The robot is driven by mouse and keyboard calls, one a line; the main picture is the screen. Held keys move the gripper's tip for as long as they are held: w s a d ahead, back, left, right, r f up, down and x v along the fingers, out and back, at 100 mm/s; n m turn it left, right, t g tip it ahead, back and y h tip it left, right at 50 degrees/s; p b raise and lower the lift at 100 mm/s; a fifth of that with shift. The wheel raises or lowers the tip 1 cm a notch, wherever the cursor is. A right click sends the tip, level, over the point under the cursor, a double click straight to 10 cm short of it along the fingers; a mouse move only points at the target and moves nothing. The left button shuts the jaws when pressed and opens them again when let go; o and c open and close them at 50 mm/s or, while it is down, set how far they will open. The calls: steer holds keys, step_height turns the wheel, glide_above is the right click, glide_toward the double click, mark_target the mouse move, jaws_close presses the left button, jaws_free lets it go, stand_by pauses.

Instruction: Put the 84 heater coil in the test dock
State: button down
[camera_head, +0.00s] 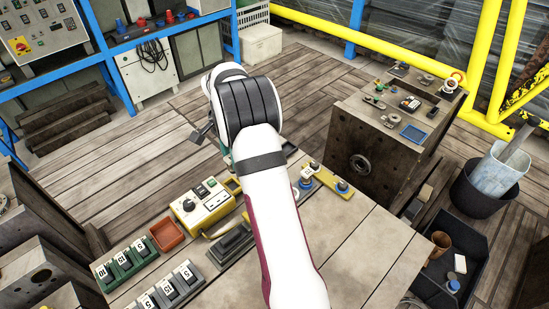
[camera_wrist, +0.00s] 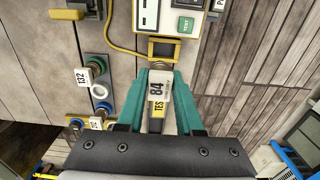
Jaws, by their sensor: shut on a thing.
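My gripper (camera_wrist: 160,82) is shut on the 84 heater coil (camera_wrist: 158,89), which has a white label between the teal fingers. A yellow tag reading "TES" shows just below that label; I cannot tell what it belongs to. The test dock appears as a yellow frame (camera_wrist: 152,47) beside the white tester in the wrist view. The coil's far end points towards this frame, and I cannot tell whether they touch. In the head view the dock (camera_head: 233,186) shows left of my arm, which hides the coil and the fingertips.
A yellow and white tester (camera_head: 202,203) stands on the bench, with an orange tray (camera_head: 167,235) left of it. A coil labelled 132 (camera_wrist: 92,68) and others stand left of my gripper in the wrist view. Numbered green and grey blocks (camera_head: 124,260) line the bench's left.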

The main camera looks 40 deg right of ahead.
steer(key=shift+w+a+f, duration=0.15)
steer(key=shift+w+a, duration=0.2)
steer(key=shift+f, duration=2.7)
steer(key=shift+f, duration=0.15)
steer(key=shift+f, duration=0.35)
steer(key=shift+f, duration=0.15)
steer(key=shift+f, duration=0.2)
